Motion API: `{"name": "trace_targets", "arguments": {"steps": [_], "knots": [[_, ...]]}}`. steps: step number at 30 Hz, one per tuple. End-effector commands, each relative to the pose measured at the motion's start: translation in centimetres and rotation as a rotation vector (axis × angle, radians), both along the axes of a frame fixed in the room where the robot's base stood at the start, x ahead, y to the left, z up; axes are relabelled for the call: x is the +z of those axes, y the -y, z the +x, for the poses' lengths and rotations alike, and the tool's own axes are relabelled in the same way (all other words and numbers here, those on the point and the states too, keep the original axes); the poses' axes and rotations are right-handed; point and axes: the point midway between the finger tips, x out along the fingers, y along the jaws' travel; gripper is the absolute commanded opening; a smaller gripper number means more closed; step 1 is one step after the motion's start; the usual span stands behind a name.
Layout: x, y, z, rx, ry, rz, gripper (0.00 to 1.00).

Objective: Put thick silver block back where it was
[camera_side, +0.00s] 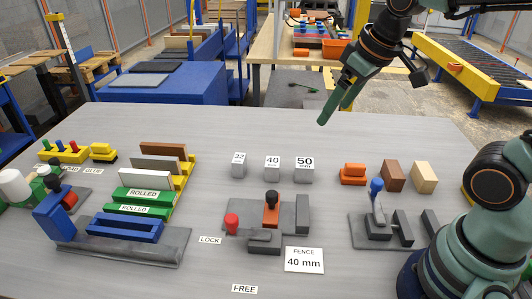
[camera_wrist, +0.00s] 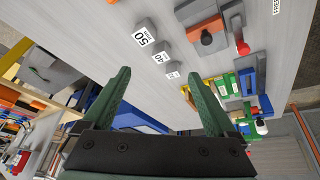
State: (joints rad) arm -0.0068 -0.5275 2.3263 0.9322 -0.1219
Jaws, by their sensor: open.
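Three silver blocks stand in a row on the grey table, labelled 32 (camera_side: 238,166), 40 (camera_side: 272,167) and 50 (camera_side: 304,169). The 50 block is the largest of them and also shows in the wrist view (camera_wrist: 145,34). All stand apart from each other on bare table. My gripper (camera_side: 334,112) is open and empty, raised above the back of the table, behind and to the right of the 50 block. In the wrist view my fingers (camera_wrist: 160,82) are spread wide with nothing between them.
A grey fixture (camera_side: 256,217) with red and orange-black knobs stands in front of the blocks, beside a "FENCE 40 mm" card (camera_side: 304,260). Orange, brown and tan blocks (camera_side: 394,176) stand right. The back of the table is clear.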

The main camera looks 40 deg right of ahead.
Motion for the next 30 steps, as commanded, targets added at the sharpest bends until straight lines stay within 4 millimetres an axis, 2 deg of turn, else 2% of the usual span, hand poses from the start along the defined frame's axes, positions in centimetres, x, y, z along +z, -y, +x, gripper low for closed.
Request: {"name": "trace_targets", "arguments": {"steps": [3,9,30], "knots": [[-0.3,0.1,-1.9,-0.063,0.047,0.028,0.92],[-0.7,0.2,-3.1,-0.115,0.081,0.053,0.92],[-0.8,0.2,-3.2,-0.118,0.081,0.054,0.92]]}}
